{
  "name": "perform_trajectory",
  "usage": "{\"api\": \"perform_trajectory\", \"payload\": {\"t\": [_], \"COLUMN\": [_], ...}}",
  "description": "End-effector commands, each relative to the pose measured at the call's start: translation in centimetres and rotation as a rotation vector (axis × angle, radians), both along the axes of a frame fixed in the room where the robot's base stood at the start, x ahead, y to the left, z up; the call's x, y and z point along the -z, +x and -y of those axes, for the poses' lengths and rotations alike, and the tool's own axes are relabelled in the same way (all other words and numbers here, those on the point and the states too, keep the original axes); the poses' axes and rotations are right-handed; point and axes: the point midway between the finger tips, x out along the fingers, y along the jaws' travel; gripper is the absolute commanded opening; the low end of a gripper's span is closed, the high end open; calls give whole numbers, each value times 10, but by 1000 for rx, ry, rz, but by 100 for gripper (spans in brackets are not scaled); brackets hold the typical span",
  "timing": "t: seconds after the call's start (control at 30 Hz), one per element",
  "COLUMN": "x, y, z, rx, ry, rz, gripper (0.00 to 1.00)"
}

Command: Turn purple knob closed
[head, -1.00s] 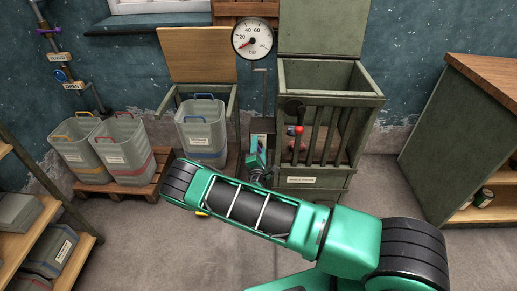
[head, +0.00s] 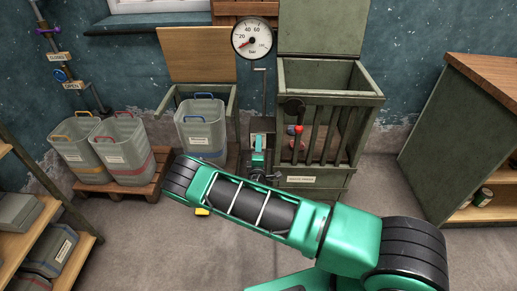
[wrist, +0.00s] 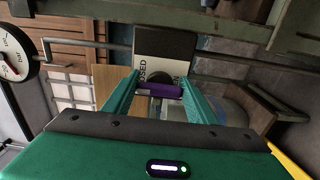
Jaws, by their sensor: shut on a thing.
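The purple knob (wrist: 160,90) is a short bar in the wrist view. It lies crosswise between the two green fingers of my gripper (wrist: 160,97), which is shut on it. Behind it is a pale plate (wrist: 152,70) with dark lettering that reads "OSED" where visible, partly covered by the fingers and knob. In the head view my gripper (head: 258,155) is at a small grey box (head: 262,124) between the bin stand and the slatted green cabinet. The knob itself cannot be made out there.
A pressure gauge (head: 252,38) hangs above. A grey bin (head: 201,135) is close left. A wall pipe at far left carries another purple handle (head: 47,30).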

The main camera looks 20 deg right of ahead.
Motion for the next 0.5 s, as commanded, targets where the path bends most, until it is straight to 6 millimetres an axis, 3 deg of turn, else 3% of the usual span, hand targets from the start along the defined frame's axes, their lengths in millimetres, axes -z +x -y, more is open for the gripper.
{"api": "perform_trajectory", "payload": {"t": [0.27, 0.3, 0.33, 0.5], "x": [5, 5, 5, 3], "y": [-3, -3, -2, -1], "z": [3, 3, 3, 2], "rx": [6, 6, 6, 4], "ry": [4, 4, 4, 3], "rz": [-9, -9, -9, -5], "gripper": [29, 61, 68, 70]}}
